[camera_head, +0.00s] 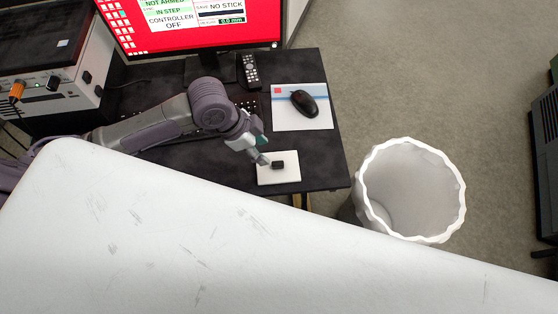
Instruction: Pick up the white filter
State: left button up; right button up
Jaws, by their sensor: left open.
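A flat white square (287,178) lies on the dark desk near its front right corner. I cannot tell whether it is the white filter, and I see nothing else that is clearly a filter. A small black block (278,165) is on the square. My left gripper (263,159) is at the square's upper left edge, close beside the black block, with its jaws open. I cannot tell whether its fingertips touch anything. My right gripper is not in view.
The dark desk (325,160) holds a monitor (205,38), a remote (250,70) and a black mouse (304,103) on a pad (288,119). A white-lined bin (412,190) stands right of the desk. A scuffed white surface blocks the lower view.

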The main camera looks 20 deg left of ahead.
aim_at(278, 163)
pick_arm(q)
jog(key=p+x, duration=0.1)
jog(key=x, duration=0.9)
jog(key=shift+w+r, duration=0.1)
jog(key=shift+w, duration=0.05)
grip_shut()
